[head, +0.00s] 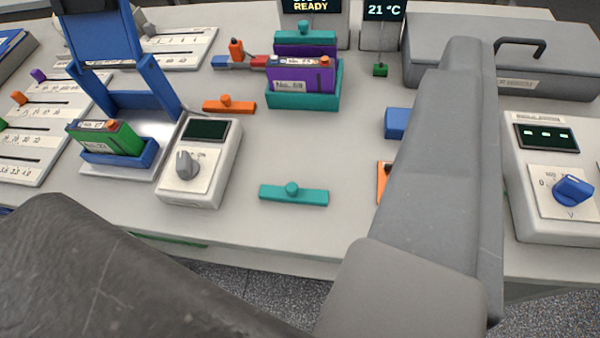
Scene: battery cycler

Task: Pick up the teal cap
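A teal cap (308,197), a flat bar with a round knob on top, lies loose on the pale bench near its front edge. A second teal cap-like bar with a knob (304,37) sits at the back, on top of a purple block (305,50). My grey arm link crosses the right half of the view, to the right of the loose teal cap and apart from it in the picture. Another dark grey part fills the lower left. I cannot make out my gripper's fingers.
An orange cap (229,106) lies behind. A teal holder (305,100) carries a purple battery (300,77). A white dial box (225,165) stands left of the loose teal cap. A blue-lidded fixture (120,97) holds a green battery (122,139). Bench around the loose cap is clear.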

